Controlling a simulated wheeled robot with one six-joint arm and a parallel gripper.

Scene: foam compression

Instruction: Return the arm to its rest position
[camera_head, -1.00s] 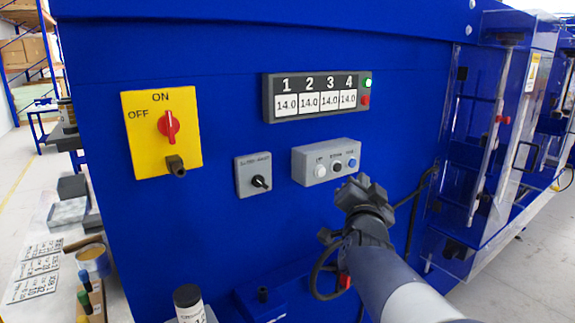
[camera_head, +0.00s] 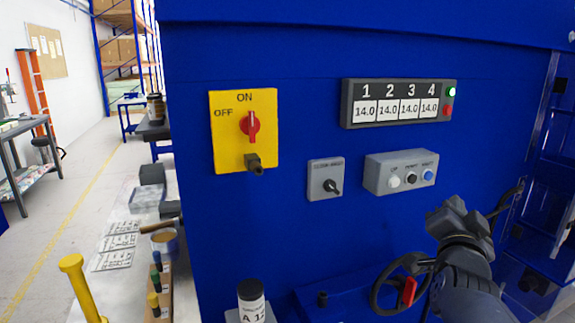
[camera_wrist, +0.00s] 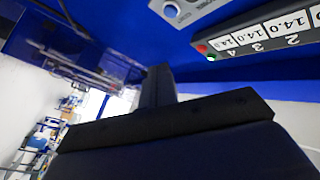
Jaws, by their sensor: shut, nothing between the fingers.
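My gripper (camera_head: 447,215) is at the lower right in the head view, dark grey, in front of the blue machine panel (camera_head: 300,240). It is shut and empty, below and to the right of the grey button box (camera_head: 401,173). The wrist view shows my dark gripper (camera_wrist: 158,85) from behind, with one blue button (camera_wrist: 171,11) and part of the display (camera_wrist: 265,33) at the top right. No contact between the gripper and the panel shows.
A yellow switch plate (camera_head: 243,130) with a red knob, a grey selector box (camera_head: 326,180) and a display (camera_head: 399,104) reading 14.0 several times are on the panel. A handwheel (camera_head: 382,290) sits near my arm. A yellow post (camera_head: 80,288) stands at the lower left.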

